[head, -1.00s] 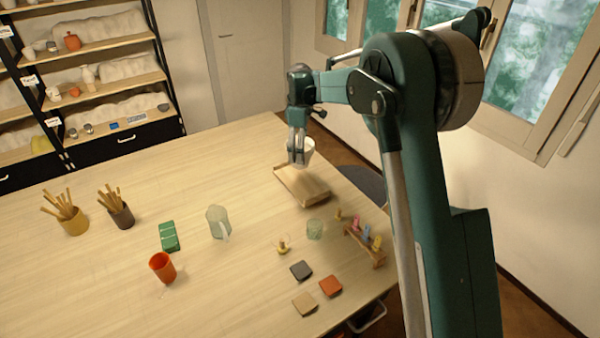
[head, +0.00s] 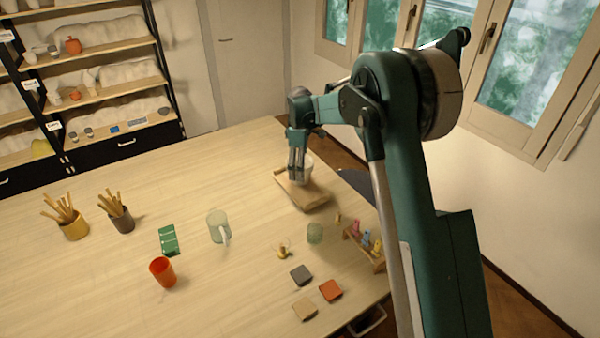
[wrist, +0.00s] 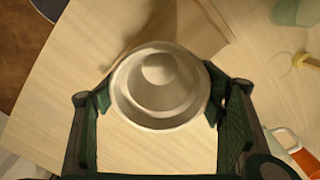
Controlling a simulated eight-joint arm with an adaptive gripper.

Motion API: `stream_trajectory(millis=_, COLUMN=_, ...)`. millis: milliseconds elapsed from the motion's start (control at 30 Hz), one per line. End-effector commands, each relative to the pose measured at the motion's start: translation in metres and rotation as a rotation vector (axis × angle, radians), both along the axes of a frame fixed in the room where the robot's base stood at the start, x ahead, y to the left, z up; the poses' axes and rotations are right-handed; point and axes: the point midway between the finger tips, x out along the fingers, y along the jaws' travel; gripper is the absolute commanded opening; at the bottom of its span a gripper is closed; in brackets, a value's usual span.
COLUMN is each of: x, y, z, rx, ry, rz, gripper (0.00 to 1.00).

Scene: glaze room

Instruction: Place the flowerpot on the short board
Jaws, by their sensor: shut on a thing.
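The flowerpot (head: 306,167) is a small white pot at the far right part of the table. In the wrist view the white flowerpot (wrist: 160,85) shows its round rim and hollow inside. My gripper (head: 298,177) is shut on it, with one dark green finger on each side. The short board (head: 312,198) is a pale wooden board beneath the pot; part of it also shows behind the pot in the wrist view (wrist: 195,25). The pot is over or on the board's back part; whether its base touches is hidden by my fingers.
A clear jug (head: 216,228), a green glass (head: 314,233) and a peg rack (head: 365,248) stand nearer. Several square tiles, including a grey one (head: 301,274), lie in front. An orange cup (head: 162,273) is at left front. The table left of the board is clear.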

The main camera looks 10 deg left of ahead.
Motion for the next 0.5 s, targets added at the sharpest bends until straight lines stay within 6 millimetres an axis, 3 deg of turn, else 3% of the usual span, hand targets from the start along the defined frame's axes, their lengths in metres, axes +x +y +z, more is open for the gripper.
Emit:
stream_trajectory(millis=233, x=0.0, y=0.0, z=-0.024, rx=0.0, ry=0.0, rz=0.0, gripper=0.48)
stream_trajectory(millis=500, x=0.0, y=0.0, z=-0.027, rx=0.0, ry=0.0, rz=0.0, gripper=0.48)
